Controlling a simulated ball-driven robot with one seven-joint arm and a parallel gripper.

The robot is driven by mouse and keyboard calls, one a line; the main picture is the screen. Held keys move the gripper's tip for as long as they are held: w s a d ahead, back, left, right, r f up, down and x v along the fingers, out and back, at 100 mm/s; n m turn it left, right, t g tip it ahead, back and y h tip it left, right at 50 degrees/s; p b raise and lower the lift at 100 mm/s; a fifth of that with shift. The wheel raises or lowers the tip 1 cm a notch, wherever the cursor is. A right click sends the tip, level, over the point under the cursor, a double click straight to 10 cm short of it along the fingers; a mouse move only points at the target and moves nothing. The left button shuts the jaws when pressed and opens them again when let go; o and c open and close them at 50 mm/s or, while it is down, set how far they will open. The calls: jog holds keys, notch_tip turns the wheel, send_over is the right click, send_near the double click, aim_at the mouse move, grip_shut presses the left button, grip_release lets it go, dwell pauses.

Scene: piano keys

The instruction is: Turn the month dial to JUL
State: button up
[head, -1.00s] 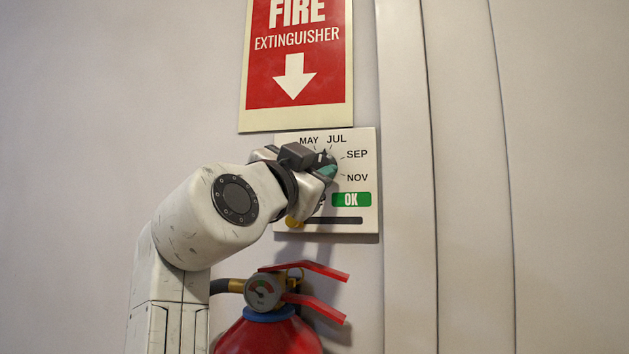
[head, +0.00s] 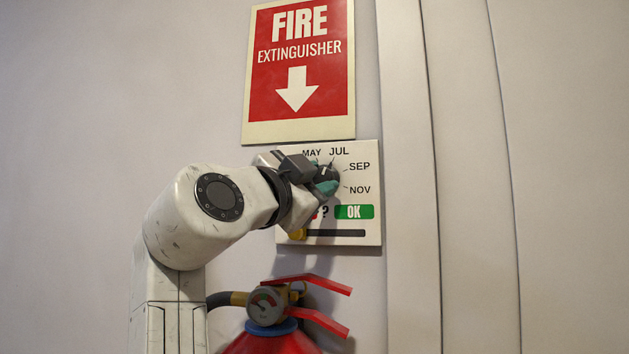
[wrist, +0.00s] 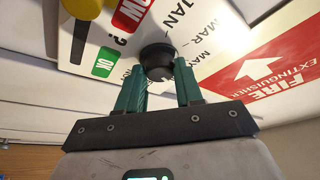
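The black month dial (head: 325,172) sits on a white wall panel (head: 290,160), with MAY, JUL, SEP and NOV readable around it. Its white mark points upward, roughly toward JUL; my gripper partly covers it, so the exact setting is unclear. My gripper (head: 322,186) is at the dial. In the wrist view, the teal fingers of my gripper (wrist: 159,76) stand on either side of the dial (wrist: 156,58) and appear closed on its knob. JAN, MAR and MAY show there; JUL is out of sight.
A green OK label (head: 354,212) and a dark slot with a yellow slider (head: 298,234) lie below the dial. A fire extinguisher sign (head: 298,75) hangs above. A red extinguisher (head: 270,342) stands close below my arm. Vertical wall trim (head: 405,180) runs to the right.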

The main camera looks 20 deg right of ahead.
jog(key=o, duration=0.4)
jog(key=b+v, duration=0.1)
jog(key=v, duration=0.9)
jog(key=shift+s+a, duration=0.2)
jog(key=shift+a, duration=0.15)
jog(key=shift+f, duration=0.1)
